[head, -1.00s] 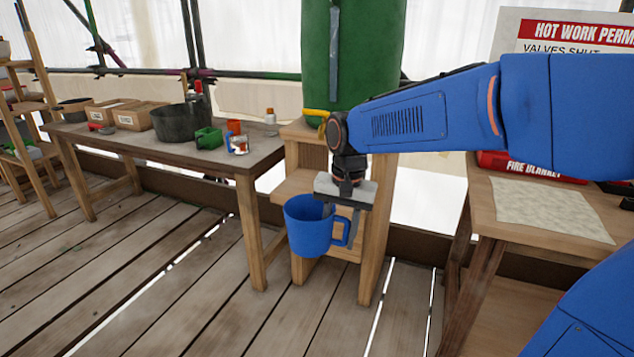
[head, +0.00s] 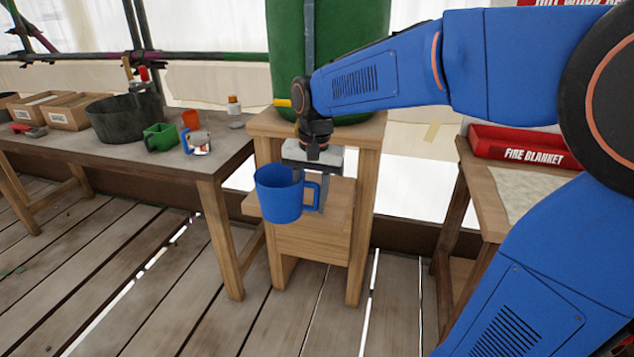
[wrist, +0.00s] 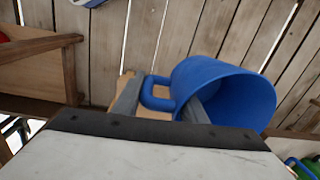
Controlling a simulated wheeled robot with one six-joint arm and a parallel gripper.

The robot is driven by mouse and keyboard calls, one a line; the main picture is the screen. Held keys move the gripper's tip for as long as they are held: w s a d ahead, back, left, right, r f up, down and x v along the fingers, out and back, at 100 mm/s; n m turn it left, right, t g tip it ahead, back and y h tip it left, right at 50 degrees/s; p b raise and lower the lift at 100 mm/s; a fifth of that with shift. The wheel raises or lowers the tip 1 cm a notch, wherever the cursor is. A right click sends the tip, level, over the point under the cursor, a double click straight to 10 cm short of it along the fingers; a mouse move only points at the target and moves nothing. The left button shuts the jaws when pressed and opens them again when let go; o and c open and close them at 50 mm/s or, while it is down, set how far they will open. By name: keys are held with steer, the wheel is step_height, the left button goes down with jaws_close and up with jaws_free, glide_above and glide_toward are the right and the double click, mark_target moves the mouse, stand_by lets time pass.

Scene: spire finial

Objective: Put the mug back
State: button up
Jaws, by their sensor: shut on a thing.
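A blue mug (head: 279,196) hangs upright from my gripper (head: 310,200), in front of the wooden stand. My gripper points down and is shut on the mug's wall on its handle side, with one finger inside the mug. In the wrist view the mug (wrist: 222,92) shows its open rim and its handle beside the gripper (wrist: 160,105). On the left table are a green mug (head: 160,137), a white patterned mug (head: 199,143) and an orange-red cup (head: 191,119), standing close together.
The left wooden table (head: 195,165) also holds a dark bucket (head: 125,117), cardboard boxes (head: 72,112) and a small bottle (head: 235,112). A green cylinder (head: 345,60) stands on the wooden stand (head: 372,135). A red fire blanket case (head: 515,148) lies on the right table. The table's front strip is clear.

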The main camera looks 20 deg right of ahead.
steer(key=w+d, duration=0.3)
steer(key=w, duration=0.1)
steer(key=w+d, duration=0.2)
steer(key=w, duration=0.2)
steer(key=w+d, duration=0.3)
steer(key=w, duration=0.1)
steer(key=shift+d, duration=0.3)
steer(key=shift+f, duration=1.8)
steer(key=o, duration=1.3)
steer(key=shift+f, duration=0.1)
step_height(320, 180, up, 12)
steer(key=s+f+n+t, duration=0.1)
steer(key=s+n+t, duration=0.15)
steer(key=s, duration=1.45)
steer(key=s+f+n+t, duration=0.1)
steer(key=s+f+n, duration=0.1)
steer(key=s+f, duration=0.3)
steer(key=s+f+n+t, duration=0.1)
steer(key=s+f, duration=0.4)
steer(key=s, duration=0.6)
steer(key=shift+s+a+n+h, duration=0.15)
steer(key=shift+a+n+h, duration=0.2)
steer(key=shift+a, duration=0.1)
